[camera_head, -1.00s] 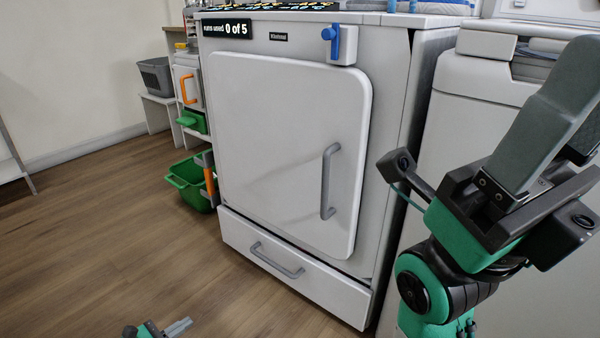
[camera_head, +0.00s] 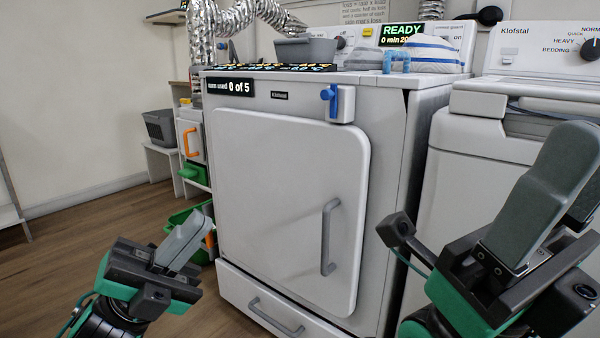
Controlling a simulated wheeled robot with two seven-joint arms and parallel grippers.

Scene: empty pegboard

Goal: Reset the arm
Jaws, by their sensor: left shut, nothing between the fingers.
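My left gripper (camera_head: 184,241) is at the lower left, pointing up and to the right, in front of the dryer's left side. Its grey fingers are together with nothing between them. My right gripper (camera_head: 566,172) is large at the right edge, in front of the white washer, pointing up. Its fingers overlap in this view, so I cannot tell how far apart they are. Nothing shows in it. The white dryer (camera_head: 270,180) stands between the two grippers with its door shut.
The dryer door has a grey handle (camera_head: 327,237), and a blue latch (camera_head: 330,98) sits above it. A grey bin (camera_head: 305,50) and a striped cloth bundle (camera_head: 425,52) are on top. A green basket (camera_head: 180,218) is beside the dryer. The wooden floor at left is clear.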

